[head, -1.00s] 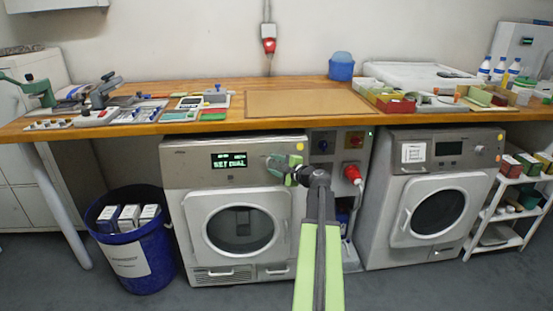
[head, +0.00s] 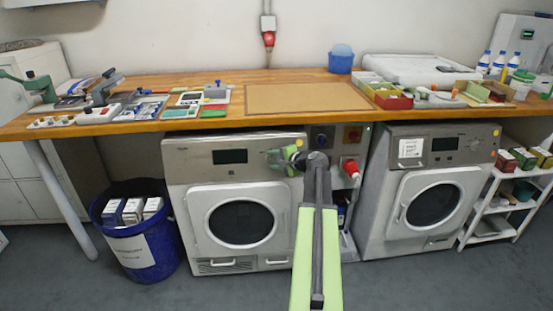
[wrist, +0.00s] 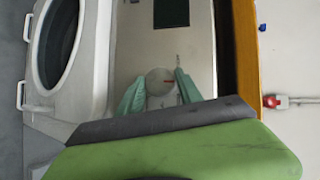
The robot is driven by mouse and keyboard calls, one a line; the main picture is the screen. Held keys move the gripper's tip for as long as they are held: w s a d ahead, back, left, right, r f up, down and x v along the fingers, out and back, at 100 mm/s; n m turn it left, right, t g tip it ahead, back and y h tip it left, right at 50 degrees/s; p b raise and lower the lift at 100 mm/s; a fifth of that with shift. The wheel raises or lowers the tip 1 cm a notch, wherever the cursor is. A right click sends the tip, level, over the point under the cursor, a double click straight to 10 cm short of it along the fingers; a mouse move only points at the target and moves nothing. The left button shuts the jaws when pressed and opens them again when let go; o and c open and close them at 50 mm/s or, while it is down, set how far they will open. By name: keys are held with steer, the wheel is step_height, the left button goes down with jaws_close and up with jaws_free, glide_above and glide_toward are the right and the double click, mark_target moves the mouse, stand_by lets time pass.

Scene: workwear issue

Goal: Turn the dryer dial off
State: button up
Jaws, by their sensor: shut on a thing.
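The dryer (head: 180,175) is the left machine under the worktop, with a dark display (head: 230,156) and a round door. In the head view my gripper and arm hide most of the dial. The display also shows dark at the top of the wrist view (wrist: 171,12).
A second machine (head: 385,195) stands to the right. Between them is a panel with a red plug (head: 350,168). A blue bin (head: 150,255) with boxes stands left of the dryer. The wooden worktop (head: 225,85) overhangs the panel. The floor in front is clear.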

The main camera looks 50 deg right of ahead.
steer(key=shift+a+f, duration=0.1)
steer(key=shift+a, duration=0.1)
steer(key=o, duration=1.4)
steer(key=shift+d, duration=0.1)
steer(key=shift+c, duration=0.2)
steer(key=p+v, duration=0.7)
steer(key=v, duration=1)
steer(key=shift+s+r, duration=0.2)
steer(key=shift+r, duration=0.05)
